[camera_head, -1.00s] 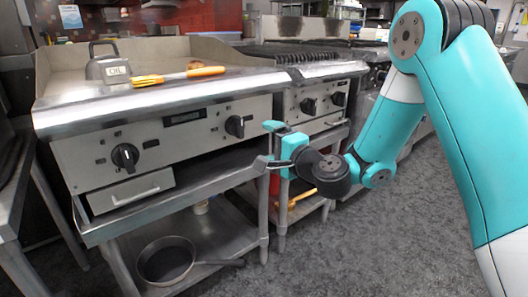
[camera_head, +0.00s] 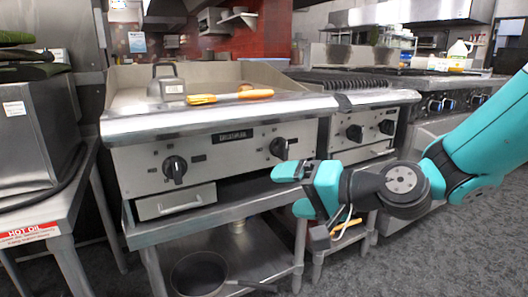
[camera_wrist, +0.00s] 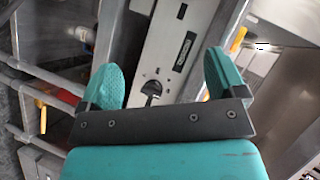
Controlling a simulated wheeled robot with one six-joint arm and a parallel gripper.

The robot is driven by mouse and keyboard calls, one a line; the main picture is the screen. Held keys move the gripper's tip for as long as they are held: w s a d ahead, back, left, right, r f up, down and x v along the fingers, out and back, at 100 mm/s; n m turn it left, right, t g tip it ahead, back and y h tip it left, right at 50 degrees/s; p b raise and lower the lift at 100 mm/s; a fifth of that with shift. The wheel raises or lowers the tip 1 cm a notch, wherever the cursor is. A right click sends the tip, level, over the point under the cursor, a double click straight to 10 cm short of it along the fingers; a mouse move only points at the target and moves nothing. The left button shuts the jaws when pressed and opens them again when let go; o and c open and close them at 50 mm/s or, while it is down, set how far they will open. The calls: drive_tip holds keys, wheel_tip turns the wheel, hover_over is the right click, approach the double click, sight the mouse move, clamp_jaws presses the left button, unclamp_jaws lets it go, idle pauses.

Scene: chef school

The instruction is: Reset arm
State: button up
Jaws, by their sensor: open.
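My gripper (camera_head: 288,190) is open and empty in the head view. It is in front of the griddle's control panel, near the right knob (camera_head: 279,147), with clear air around its fingers. In the wrist view my gripper (camera_wrist: 165,82) shows two teal fingers spread wide with nothing between them. The griddle's panel and a black knob (camera_wrist: 151,90) lie beyond the fingers. My arm comes in from the right side of the head view.
The griddle (camera_head: 215,118) holds an orange-handled tool (camera_head: 230,97) and a grey press (camera_head: 166,84). A dark pan (camera_head: 198,275) sits on the lower shelf. A steel table (camera_head: 50,215) stands at left. Grey floor (camera_head: 440,240) is open at right.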

drive_tip(key=s+d+n+g+h+p, duration=0.1)
drive_tip(key=s+d+n+g+h, duration=0.15)
drive_tip(key=s, duration=0.45)
drive_tip(key=s+d+n+g+h, duration=0.2)
drive_tip(key=s+n+g, duration=0.15)
drive_tip(key=s, duration=0.45)
drive_tip(key=s+d+n+g+h+p, duration=0.1)
drive_tip(key=s+d+n+g+h, duration=0.2)
drive_tip(key=s, duration=0.4)
wheel_tip(320, 180, up, 34)
drive_tip(key=p, duration=3.4)
drive_tip(key=shift+w+a+n+t, duration=0.2)
drive_tip(key=shift+a+n+t, duration=0.05)
drive_tip(key=shift+n+t, duration=0.05)
drive_tip(key=shift+r, duration=0.1)
